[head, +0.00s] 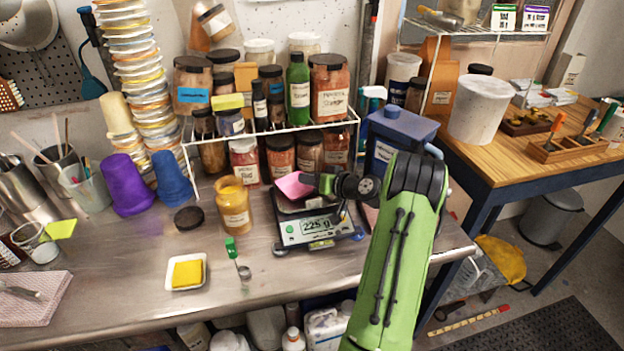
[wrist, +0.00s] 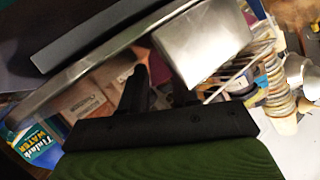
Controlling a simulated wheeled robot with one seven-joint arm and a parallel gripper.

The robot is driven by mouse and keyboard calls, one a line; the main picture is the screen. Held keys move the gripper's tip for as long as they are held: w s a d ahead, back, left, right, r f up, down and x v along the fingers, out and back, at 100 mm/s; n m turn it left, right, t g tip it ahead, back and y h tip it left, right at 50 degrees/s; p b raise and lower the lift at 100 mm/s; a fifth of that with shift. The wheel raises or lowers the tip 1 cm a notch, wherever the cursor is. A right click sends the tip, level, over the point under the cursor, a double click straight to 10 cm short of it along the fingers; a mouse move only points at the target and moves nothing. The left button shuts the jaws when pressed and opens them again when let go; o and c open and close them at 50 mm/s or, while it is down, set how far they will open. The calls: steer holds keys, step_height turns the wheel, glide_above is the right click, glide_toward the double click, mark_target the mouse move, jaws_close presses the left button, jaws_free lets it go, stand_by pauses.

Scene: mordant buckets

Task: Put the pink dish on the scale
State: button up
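The pink dish (head: 295,185) is a small, bright, square piece, tilted in the head view. It shows over the back of the black scale (head: 287,228), whose lit display reads about 225. I cannot tell whether the dish rests on the pan or is just above it. My gripper (head: 323,183) comes in from the right, its black fingers at the dish's right edge. In the wrist view the fingers (wrist: 155,75) stand a little apart, close to a pale grey square surface that I cannot identify. I cannot tell whether they clasp the dish.
An amber jar (head: 234,207) stands left of the scale, a black lid (head: 188,218) beyond it. A white wire rack (head: 345,122) of jars stands close behind. A blue container (head: 402,130) is behind my arm. A yellow block on a white dish (head: 187,285) lies front left.

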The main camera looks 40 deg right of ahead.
steer(key=v, duration=1.2)
steer(key=shift+d+r, duration=0.1)
steer(key=shift+r, duration=0.05)
steer(key=w+a+r+n+g+y, duration=0.1)
steer(key=a+r+n+g, duration=0.2)
steer(key=a, duration=1)
steer(key=w+a+r+n+g+y, duration=0.15)
steer(key=a+r+g, duration=0.25)
steer(key=a, duration=0.9)
steer(key=s+a+h, duration=0.1)
steer(key=s+a, duration=0.1)
steer(key=s, duration=0.4)
steer(key=s+a+r+g+h, duration=0.1)
steer(key=s+a, duration=0.2)
steer(key=s, duration=0.3)
steer(key=s+a+h, duration=0.1)
steer(key=s+a, duration=0.2)
steer(key=s, duration=0.4)
steer(key=shift+a+r, duration=0.25)
steer(key=shift+r+p, duration=0.55)
steer(key=shift+p, duration=0.15)
